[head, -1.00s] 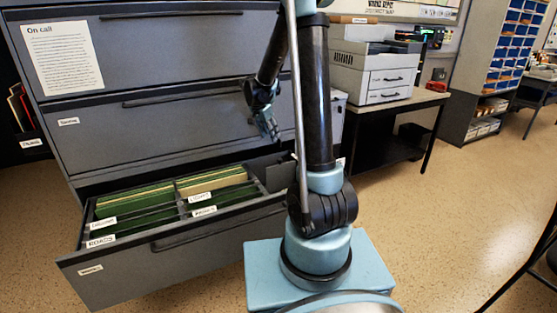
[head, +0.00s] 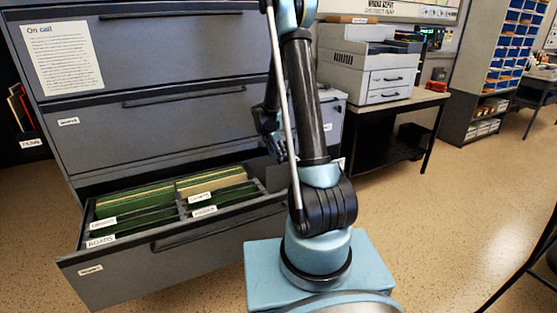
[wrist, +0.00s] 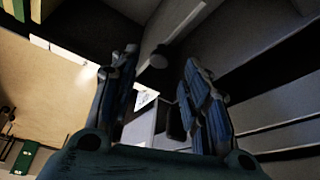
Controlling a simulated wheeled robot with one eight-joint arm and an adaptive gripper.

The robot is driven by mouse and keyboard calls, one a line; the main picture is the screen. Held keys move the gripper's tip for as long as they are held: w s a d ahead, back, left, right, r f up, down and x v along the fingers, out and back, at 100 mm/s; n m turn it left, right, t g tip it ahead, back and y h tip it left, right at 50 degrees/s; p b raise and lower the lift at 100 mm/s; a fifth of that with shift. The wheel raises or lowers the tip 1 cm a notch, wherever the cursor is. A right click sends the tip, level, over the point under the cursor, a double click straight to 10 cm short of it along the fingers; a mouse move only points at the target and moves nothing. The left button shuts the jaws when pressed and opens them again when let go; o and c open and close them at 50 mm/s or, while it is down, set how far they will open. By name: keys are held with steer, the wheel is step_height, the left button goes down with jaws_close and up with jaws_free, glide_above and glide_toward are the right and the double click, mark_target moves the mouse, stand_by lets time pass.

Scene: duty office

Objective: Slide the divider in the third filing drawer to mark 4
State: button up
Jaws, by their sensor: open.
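The open filing drawer (head: 130,275) is pulled out at the bottom of the grey cabinet. Inside it are green folders (head: 130,200) in two columns, with white tabs, one reading "ROADS" (head: 101,242). A thin dark strip (head: 181,205) runs between the columns; I cannot tell whether it is the divider. No numbered marks are readable. My gripper (head: 282,150) hangs to the right of the folders, near the cabinet's right side and partly behind my arm. In the wrist view its two fingers (wrist: 160,68) are apart, with nothing held between them.
Shut drawers (head: 160,125) rise above the open one, close to my gripper's left. A table with a printer (head: 370,75) stands to the right of the cabinet. Speckled floor (head: 430,210) is free at the right. A dark table leg (head: 520,265) shows at the right edge.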

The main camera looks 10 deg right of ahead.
steer(key=shift+x, duration=1.9)
